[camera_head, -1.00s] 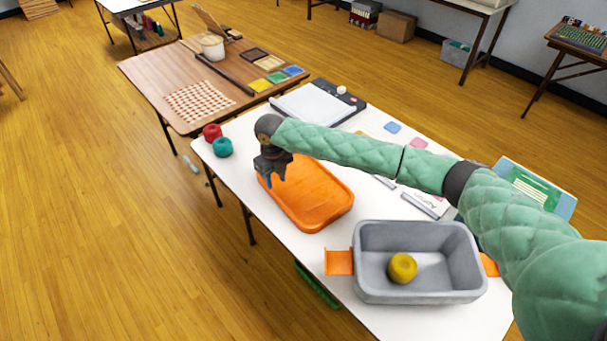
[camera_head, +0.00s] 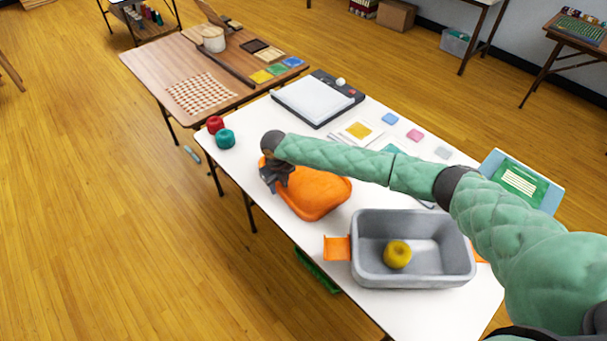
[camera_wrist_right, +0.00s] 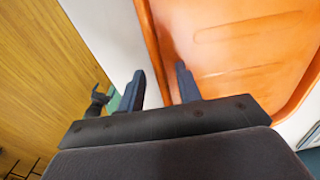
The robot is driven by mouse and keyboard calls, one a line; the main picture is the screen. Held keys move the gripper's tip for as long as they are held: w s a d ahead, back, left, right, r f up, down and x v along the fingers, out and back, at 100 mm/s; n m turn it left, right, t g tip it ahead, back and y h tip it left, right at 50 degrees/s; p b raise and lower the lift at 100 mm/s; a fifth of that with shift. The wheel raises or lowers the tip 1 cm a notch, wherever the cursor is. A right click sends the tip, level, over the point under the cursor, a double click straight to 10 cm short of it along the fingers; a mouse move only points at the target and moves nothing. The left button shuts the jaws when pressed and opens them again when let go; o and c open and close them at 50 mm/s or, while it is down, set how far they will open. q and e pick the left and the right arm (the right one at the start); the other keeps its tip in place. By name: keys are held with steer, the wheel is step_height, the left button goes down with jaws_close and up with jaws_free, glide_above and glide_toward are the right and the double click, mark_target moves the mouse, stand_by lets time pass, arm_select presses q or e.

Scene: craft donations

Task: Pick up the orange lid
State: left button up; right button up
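The orange lid (camera_head: 318,195) lies on the white table, left of the grey container (camera_head: 366,271). My right forearm hides part of its far side in the head view. My right gripper (camera_head: 272,181) is at the lid's left end. In the right wrist view my right gripper (camera_wrist_right: 162,85) has its fingers apart, one on each side of the rim of the lid (camera_wrist_right: 250,52). A gap shows beside the rim, so the gripper looks open. My left gripper is not clearly seen in the head view.
A yellow round item (camera_head: 397,254) sits inside the grey container. Red (camera_head: 215,124) and teal (camera_head: 225,139) round items stand at the table's left corner. A paper trimmer (camera_head: 318,98) lies at the back. A brown table (camera_head: 160,65) stands beyond.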

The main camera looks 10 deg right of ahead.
steer(key=shift+f, duration=0.1)
steer(key=shift+s, duration=0.1)
jaws_close()
